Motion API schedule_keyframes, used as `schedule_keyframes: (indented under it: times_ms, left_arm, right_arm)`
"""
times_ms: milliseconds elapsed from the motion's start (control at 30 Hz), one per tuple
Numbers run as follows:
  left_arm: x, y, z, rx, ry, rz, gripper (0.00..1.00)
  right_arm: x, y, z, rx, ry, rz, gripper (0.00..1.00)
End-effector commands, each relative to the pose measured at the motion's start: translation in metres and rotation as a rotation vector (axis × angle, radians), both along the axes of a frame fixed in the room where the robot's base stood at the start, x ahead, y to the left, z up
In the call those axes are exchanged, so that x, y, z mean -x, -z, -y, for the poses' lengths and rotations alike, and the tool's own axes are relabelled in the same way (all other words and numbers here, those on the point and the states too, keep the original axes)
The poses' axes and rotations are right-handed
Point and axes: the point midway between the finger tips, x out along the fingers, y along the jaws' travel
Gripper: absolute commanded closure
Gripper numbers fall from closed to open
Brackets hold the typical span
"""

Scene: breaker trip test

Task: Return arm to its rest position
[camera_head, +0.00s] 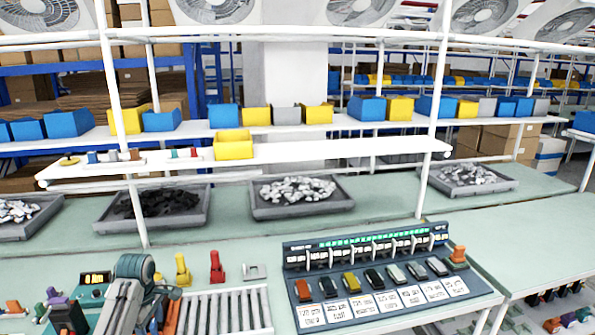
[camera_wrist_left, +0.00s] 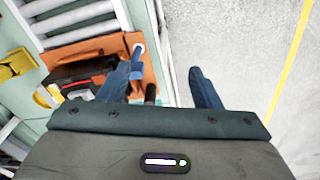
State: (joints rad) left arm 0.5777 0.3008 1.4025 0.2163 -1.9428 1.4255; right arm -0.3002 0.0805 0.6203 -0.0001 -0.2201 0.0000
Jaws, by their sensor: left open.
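My left arm (camera_head: 128,290) comes in at the lower left of the head view, over the front of the bench beside a roller strip. Its fingertips are hard to make out there. In the left wrist view my left gripper (camera_wrist_left: 165,88) is open, its two blue fingers apart with nothing between them. The left finger overlaps an orange holder (camera_wrist_left: 142,50) with a dark item (camera_wrist_left: 85,70) in it; I cannot tell whether they touch. The breaker test panel (camera_head: 380,275) stands to the right, with a row of coloured breakers and label cards. My right gripper is not seen.
The roller strip (camera_head: 228,310) lies between my arm and the panel. A yellow (camera_head: 182,270) and a red piece (camera_head: 217,267) stand behind it. Grey trays (camera_head: 300,212) line the bench back. White shelf posts (camera_head: 432,110) rise beyond. Pale floor (camera_wrist_left: 240,50) shows past the bench edge.

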Motion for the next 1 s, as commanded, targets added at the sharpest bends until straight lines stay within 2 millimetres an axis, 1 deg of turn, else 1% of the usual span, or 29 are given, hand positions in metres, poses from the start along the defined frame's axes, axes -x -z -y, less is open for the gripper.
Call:
schedule_keyframes:
  times_ms: [33,100,167,200,267,300,367,400,433,500,567,600,700,800,1000]
  left_arm:
    - [0.019,0.02,0.01,-0.013,0.085,0.003,0.42]
    - [0.043,0.041,0.021,-0.035,0.211,0.012,0.42]
    - [0.064,0.056,0.031,-0.05,0.318,0.02,0.42]
    - [0.079,0.065,0.037,-0.061,0.388,0.025,0.42]
    - [0.102,0.077,0.046,-0.077,0.492,0.033,0.42]
    - [0.118,0.084,0.053,-0.085,0.561,0.038,0.42]
    - [0.142,0.092,0.062,-0.101,0.663,0.047,0.42]
    - [0.159,0.097,0.067,-0.112,0.73,0.051,0.42]
    - [0.172,0.099,0.072,-0.12,0.781,0.056,0.42]
    - [0.201,0.103,0.082,-0.138,0.896,0.066,0.42]
    - [0.227,0.103,0.089,-0.155,0.993,0.073,0.42]
    - [0.243,0.103,0.094,-0.167,1.054,0.079,0.42]
    - [0.277,0.097,0.104,-0.194,1.184,0.09,0.42]
    - [0.301,0.091,0.11,-0.217,1.278,0.098,0.42]
    - [0.336,0.077,0.118,-0.252,1.411,0.109,0.42]
  right_arm:
    - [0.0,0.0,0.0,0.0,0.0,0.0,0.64]
    - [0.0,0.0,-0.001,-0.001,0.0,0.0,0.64]
    - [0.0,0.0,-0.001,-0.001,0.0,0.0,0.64]
    - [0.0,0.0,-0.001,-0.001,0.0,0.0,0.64]
    - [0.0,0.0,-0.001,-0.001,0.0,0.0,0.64]
    - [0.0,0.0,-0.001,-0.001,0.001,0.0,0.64]
    - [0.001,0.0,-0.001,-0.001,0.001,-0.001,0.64]
    - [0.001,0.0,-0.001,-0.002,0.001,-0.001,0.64]
    - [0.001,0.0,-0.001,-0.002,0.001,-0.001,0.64]
    - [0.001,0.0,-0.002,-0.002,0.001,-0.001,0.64]
    - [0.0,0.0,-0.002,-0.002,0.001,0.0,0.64]
    - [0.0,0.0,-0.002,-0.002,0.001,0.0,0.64]
    - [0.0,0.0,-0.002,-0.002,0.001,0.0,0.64]
    - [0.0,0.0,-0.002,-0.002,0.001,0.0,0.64]
    - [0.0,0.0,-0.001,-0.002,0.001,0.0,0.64]
